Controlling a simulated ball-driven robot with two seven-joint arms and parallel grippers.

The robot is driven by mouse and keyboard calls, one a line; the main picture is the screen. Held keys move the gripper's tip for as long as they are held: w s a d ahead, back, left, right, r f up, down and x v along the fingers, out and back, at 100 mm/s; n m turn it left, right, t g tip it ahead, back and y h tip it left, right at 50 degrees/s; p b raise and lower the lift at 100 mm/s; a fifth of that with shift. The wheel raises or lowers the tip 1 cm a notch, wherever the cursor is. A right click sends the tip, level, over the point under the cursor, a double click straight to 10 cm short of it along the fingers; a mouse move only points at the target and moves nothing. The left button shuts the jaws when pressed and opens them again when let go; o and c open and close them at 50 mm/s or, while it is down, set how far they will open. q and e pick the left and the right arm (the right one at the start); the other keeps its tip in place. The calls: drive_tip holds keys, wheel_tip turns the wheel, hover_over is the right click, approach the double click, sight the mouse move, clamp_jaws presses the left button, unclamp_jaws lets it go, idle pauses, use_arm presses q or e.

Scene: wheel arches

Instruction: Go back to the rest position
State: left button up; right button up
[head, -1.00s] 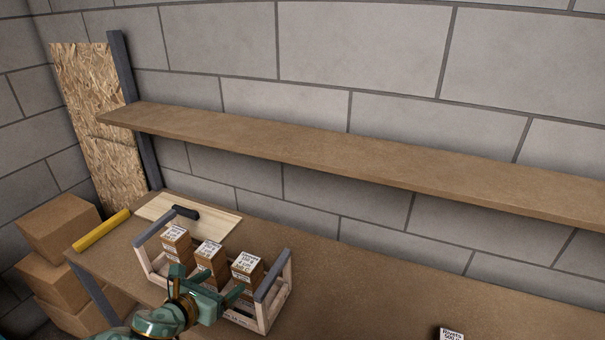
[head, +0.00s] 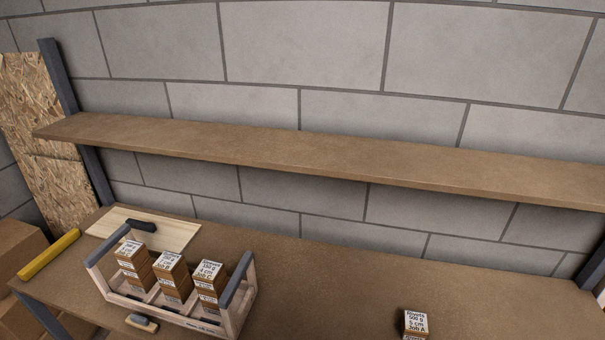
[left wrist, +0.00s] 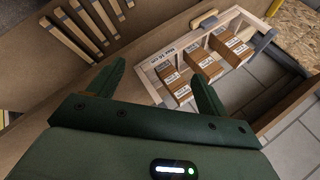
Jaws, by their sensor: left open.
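My left gripper (left wrist: 160,88) shows only in the left wrist view, with its two green fingers apart and nothing between them. Beyond its fingers, in that view, is a wooden carrier (left wrist: 250,18) holding several labelled brown boxes. In the head view the carrier (head: 235,312) stands on the workbench (head: 320,280) with three labelled boxes (head: 133,262) upright in a row inside it. The gripper is apart from the carrier and boxes. My right gripper is in neither view.
Another labelled box (head: 415,324) stands alone on the bench at the lower right. A yellow bar (head: 48,254) lies at the left end. A pale board (head: 170,232) lies behind the carrier. A small block (head: 142,322) lies at its front. An empty shelf (head: 300,160) spans the wall.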

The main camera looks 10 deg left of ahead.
use_arm(q)
drive_tip(key=s+d+f+g+h+b, duration=0.1)
drive_tip(key=s+d+f, duration=0.1)
drive_tip(key=f, duration=1.1)
drive_tip(key=s+d+f+g+h+b, duration=0.1)
drive_tip(key=s+d+f+g+h, duration=0.15)
drive_tip(key=f, duration=1.05)
drive_tip(key=s+f+n+g+b, duration=0.2)
drive_tip(key=s+f+n, duration=0.1)
drive_tip(key=s+f, duration=1.4)
drive_tip(key=shift+s+a+h, duration=0.3)
drive_tip(key=shift+s+h, duration=0.05)
drive_tip(key=shift+s, duration=0.3)
drive_tip(key=shift+f, duration=0.1)
